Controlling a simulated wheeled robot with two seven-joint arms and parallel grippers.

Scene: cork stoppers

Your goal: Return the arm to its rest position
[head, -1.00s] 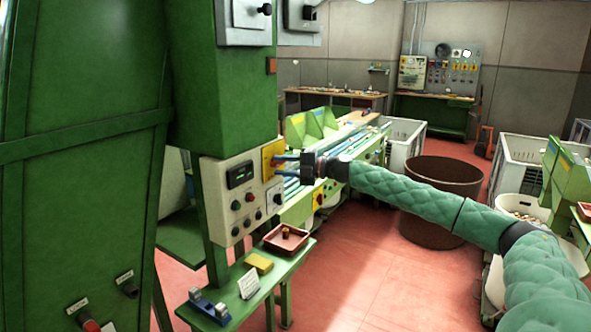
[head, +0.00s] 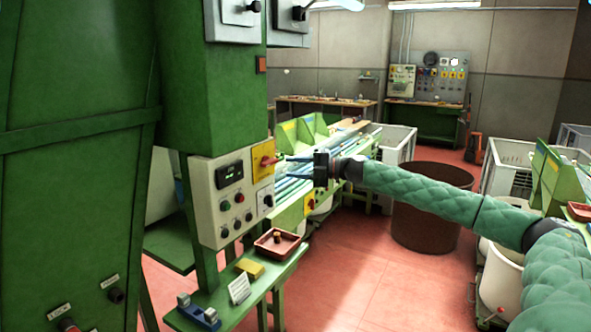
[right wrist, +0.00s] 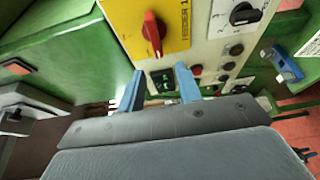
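My right gripper (head: 284,166) is at the end of the green quilted arm that comes in from the right. It is empty, and its two blue fingers stand apart, also in the right wrist view (right wrist: 160,82). The fingertips are a short way off the control panel (head: 205,205). On the panel, a yellow plate (head: 263,174) labelled FEEDER 1 carries a red rotary switch (right wrist: 152,33). It also shows in the head view (head: 269,160), close to the upper fingertip. My left gripper is not in view.
A green shelf (head: 238,310) below the panel holds a red tray (head: 277,243), a yellow block (head: 249,268), a white card (head: 238,289) and a blue device (head: 198,312). A brown barrel (head: 430,225) stands behind my right arm. Red floor (head: 350,285) lies open below the arm.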

